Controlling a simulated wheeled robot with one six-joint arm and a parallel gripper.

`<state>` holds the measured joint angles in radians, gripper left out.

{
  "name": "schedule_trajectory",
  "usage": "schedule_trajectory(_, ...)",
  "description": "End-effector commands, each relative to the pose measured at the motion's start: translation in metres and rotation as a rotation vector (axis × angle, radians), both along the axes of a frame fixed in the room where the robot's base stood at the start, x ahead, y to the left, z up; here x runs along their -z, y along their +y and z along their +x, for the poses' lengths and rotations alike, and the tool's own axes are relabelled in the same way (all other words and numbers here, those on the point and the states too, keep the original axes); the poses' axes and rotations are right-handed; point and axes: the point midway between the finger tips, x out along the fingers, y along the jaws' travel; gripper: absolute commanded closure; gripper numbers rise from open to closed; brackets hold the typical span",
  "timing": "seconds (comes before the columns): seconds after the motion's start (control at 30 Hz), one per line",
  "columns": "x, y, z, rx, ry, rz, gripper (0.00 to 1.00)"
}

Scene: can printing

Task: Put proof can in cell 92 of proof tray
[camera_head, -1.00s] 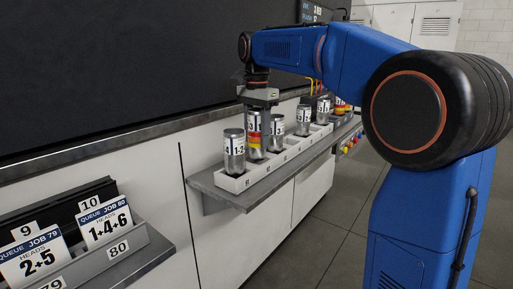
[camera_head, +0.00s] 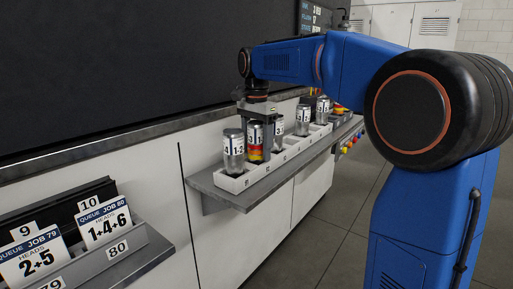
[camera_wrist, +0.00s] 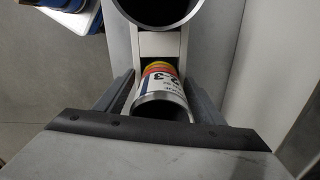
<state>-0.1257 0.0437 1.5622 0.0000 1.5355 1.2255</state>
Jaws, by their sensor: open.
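A metal can with a white label and red and yellow bands (camera_head: 254,141) stands upright in the white tray (camera_head: 236,184) on the wall ledge. It also shows in the wrist view (camera_wrist: 162,82), where its label reads "2-3". My gripper (camera_head: 260,126) points down over this can. In the wrist view my gripper's fingers (camera_wrist: 163,100) stand on either side of the can, spread open. I cannot tell whether they touch it. The small cell numbers on the tray's front are too small to read surely.
A plainer labelled can (camera_head: 233,151) stands at the tray's near end, close beside my gripper. Other cans (camera_head: 303,120) stand farther along the ledge (camera_head: 215,199). Job card holders (camera_head: 105,262) are at lower left. The dark wall panel rises behind. Floor at right is open.

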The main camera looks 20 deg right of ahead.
Motion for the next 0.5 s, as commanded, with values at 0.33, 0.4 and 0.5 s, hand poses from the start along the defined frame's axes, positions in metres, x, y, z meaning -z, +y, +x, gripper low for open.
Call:
schedule_trajectory(0.33,-0.028,0.000,0.001,0.000,-0.002,0.000,0.37)
schedule_trajectory(0.4,-0.041,0.000,0.001,0.000,-0.003,0.000,0.37)
schedule_trajectory(0.5,-0.061,0.000,0.001,0.000,-0.002,0.000,0.37)
